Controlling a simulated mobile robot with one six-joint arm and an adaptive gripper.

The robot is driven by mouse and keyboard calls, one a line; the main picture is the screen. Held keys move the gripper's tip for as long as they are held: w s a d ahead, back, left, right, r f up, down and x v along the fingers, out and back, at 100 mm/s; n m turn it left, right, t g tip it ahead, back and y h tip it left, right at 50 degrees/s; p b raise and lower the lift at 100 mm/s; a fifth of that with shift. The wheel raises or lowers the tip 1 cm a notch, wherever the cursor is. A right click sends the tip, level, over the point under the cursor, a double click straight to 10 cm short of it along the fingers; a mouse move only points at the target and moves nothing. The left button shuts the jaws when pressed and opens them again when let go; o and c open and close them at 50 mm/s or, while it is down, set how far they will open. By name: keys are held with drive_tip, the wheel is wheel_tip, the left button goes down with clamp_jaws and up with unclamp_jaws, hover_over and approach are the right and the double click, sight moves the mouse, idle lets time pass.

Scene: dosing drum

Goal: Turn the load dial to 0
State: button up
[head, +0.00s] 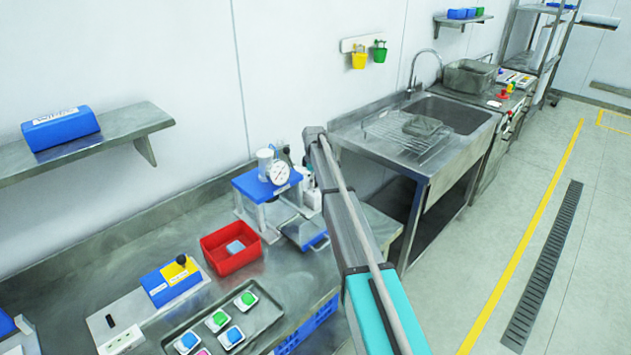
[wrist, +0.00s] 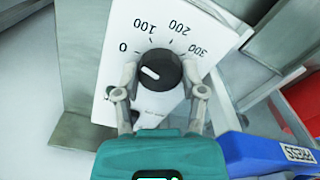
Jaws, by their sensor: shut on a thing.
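The load dial (wrist: 160,70) is a round black knob on a white scale plate (wrist: 118,30), marked 0, 100, 200 and 300. In the wrist view its white pointer mark faces left and slightly up, on the 0 side of the scale. I cannot tell whether it lines up exactly with 0. My gripper (wrist: 164,88) is shut on the dial, one finger on each side of the knob. In the head view the dial and fingertips are hidden; my arm reaches the bench beside a blue-topped press (head: 262,187) with a round gauge (head: 279,173).
A sink (head: 460,113) lies beyond my arm. A blue part labelled PRESS (wrist: 270,155) is close to the right of my gripper.

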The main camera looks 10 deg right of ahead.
drive_tip(key=shift+w+d+n, duration=0.1)
drive_tip(key=shift+n, duration=1.6)
drive_tip(key=o, duration=1.1)
drive_tip(key=shift+o, duration=0.2)
